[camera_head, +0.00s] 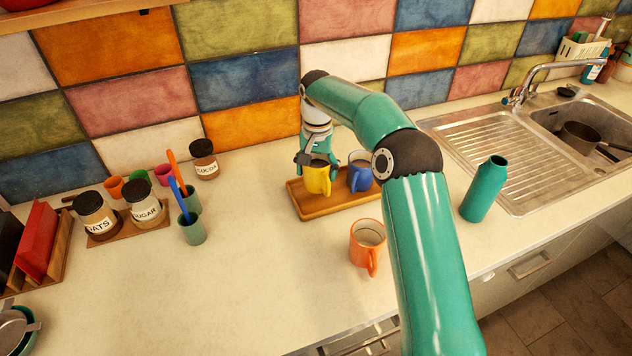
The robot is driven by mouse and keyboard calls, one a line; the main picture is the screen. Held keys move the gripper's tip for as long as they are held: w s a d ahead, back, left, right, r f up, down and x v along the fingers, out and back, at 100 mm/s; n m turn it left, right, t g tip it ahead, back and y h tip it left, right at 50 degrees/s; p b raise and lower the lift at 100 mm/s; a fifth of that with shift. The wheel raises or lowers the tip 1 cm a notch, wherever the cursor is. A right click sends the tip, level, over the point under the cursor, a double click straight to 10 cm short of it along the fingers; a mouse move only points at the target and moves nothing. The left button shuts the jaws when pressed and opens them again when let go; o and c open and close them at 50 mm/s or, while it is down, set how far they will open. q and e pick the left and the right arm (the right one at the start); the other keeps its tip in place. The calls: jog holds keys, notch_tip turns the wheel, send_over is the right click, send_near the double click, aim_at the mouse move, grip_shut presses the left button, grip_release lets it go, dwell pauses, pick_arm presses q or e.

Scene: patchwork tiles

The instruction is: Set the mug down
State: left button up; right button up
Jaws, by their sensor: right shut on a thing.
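My right gripper (318,161) is shut on a yellow mug (317,180) near its rim. The mug is upright over the left part of a wooden tray (330,207). I cannot tell whether its base touches the tray. A blue mug (360,177) stands on the tray just to the right of the yellow one. An orange mug (367,243) stands on the counter in front of the tray. My left gripper is not in view.
A teal bottle (484,190) stands by the sink drainer (500,160) at right. Jars of oats (96,214), sugar (144,206) and cocoa (203,160), and cups with utensils (191,228), stand at left. The counter (250,270) is clear in front.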

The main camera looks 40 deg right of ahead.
aim_at(317, 182)
jog(key=shift+f, duration=1.9)
jog(key=o, duration=1.6)
jog(key=shift+f, duration=0.1)
notch_tip(317, 182, up, 12)
jog(key=shift+r+p, duration=0.1)
jog(key=shift+p, duration=0.25)
jog(key=shift+s, duration=0.1)
